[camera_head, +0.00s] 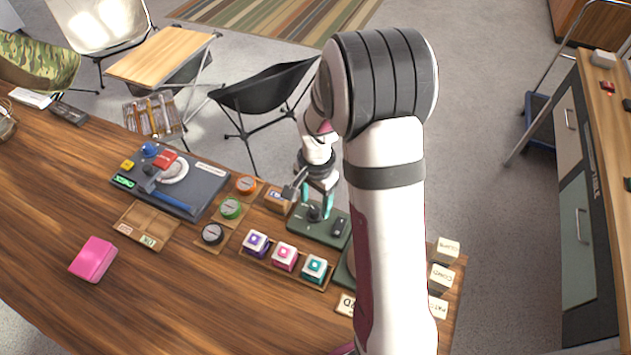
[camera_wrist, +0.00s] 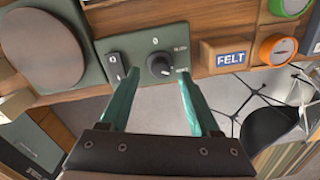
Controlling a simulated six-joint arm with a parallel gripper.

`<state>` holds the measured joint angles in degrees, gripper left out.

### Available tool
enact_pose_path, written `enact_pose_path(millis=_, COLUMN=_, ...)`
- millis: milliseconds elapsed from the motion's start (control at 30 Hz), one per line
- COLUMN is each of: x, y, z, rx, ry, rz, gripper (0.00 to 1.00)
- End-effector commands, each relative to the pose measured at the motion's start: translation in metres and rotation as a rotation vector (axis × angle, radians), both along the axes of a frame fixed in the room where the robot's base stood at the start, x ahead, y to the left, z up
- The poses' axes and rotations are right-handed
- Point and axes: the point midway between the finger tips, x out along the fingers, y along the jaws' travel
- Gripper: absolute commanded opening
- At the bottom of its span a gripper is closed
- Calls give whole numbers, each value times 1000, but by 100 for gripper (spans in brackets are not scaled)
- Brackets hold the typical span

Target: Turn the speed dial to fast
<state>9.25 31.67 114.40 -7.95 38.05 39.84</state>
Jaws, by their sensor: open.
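The speed dial (camera_wrist: 159,64) is a black round knob on a dark green panel (camera_wrist: 140,44). A pale mark shows on its lower right side in the wrist view. Small pale print lies near it, too small to read. A black rocker switch (camera_wrist: 114,67) is left of the dial. My gripper (camera_wrist: 160,76) is open, its teal fingers on either side of the dial; I cannot tell whether they touch it. In the head view, my gripper (camera_head: 316,204) points down over the panel (camera_head: 306,235), with the dial (camera_head: 314,213) between the fingertips and the switch (camera_head: 338,228) beside it.
A FELT block (camera_wrist: 232,58) is right of the panel in the wrist view; a round plate (camera_wrist: 42,46) is left. In the head view, purple (camera_head: 256,243), pink (camera_head: 285,256) and teal (camera_head: 314,268) buttons stand near the panel.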

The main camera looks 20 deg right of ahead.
Motion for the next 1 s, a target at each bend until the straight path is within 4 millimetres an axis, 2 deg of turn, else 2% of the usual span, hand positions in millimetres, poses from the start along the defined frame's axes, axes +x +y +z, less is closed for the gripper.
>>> enact_pose_path(millis=200, x=0, y=-1, z=71, rx=-1, ry=-8, rz=-1, gripper=63)
enact_pose_path(millis=400, x=-2, y=-2, z=119, rx=0, ry=-4, rz=0, gripper=63)
enact_pose_path(millis=567, x=-3, y=-2, z=133, rx=0, ry=-1, rz=1, gripper=63)
enact_pose_path(millis=1000, x=-6, y=0, z=135, rx=1, ry=0, rz=7, gripper=63)
